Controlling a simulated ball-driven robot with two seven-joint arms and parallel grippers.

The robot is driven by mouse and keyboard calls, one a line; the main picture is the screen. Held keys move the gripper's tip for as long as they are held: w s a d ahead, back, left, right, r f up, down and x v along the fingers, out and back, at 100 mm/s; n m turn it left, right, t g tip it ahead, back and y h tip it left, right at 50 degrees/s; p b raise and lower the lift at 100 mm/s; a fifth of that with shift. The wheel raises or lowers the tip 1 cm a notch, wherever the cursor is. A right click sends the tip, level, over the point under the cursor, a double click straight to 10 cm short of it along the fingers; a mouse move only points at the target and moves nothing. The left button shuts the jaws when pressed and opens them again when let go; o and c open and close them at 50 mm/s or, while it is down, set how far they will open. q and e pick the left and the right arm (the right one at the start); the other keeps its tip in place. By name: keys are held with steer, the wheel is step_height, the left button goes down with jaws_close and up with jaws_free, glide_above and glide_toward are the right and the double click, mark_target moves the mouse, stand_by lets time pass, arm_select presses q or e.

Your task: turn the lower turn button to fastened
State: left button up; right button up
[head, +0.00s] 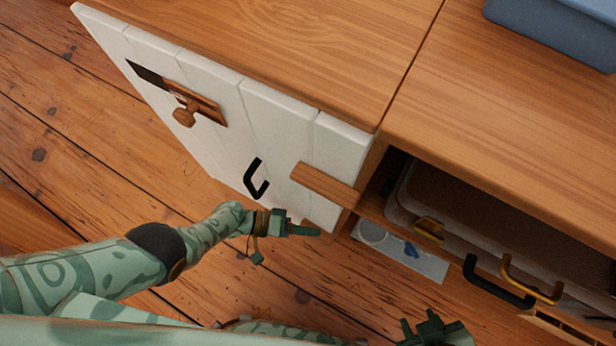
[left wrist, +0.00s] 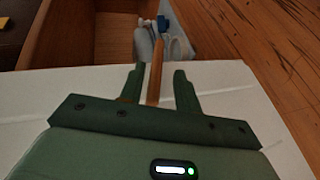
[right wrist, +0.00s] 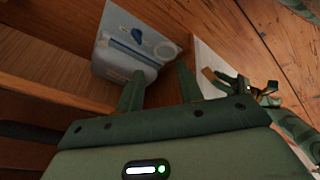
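The white plank door (head: 275,115) stands against the cabinet's front frame. A wooden turn button (head: 325,187) lies across the door edge and the frame in the head view; it looks like the upper one. My left gripper (head: 304,231) is below it, low by the door edge. In the left wrist view, a narrow wooden bar (left wrist: 156,72), apparently the lower turn button, stands between the open fingers (left wrist: 158,88) with small gaps on both sides. The head view does not show this bar clearly. My right gripper (head: 435,328) is open and empty (right wrist: 160,90), facing the cabinet's open compartment.
A black door handle (head: 256,180) and a wooden knob on a plate (head: 187,112) are on the door. To the right, an open compartment holds cases with brass handles (head: 530,280). A blue box (head: 560,30) is on top.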

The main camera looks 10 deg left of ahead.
arm_select(q)
steer(key=shift+d+r, duration=0.15)
steer(key=shift+d, duration=0.1)
arm_select(e)
steer(key=shift+s, duration=0.2)
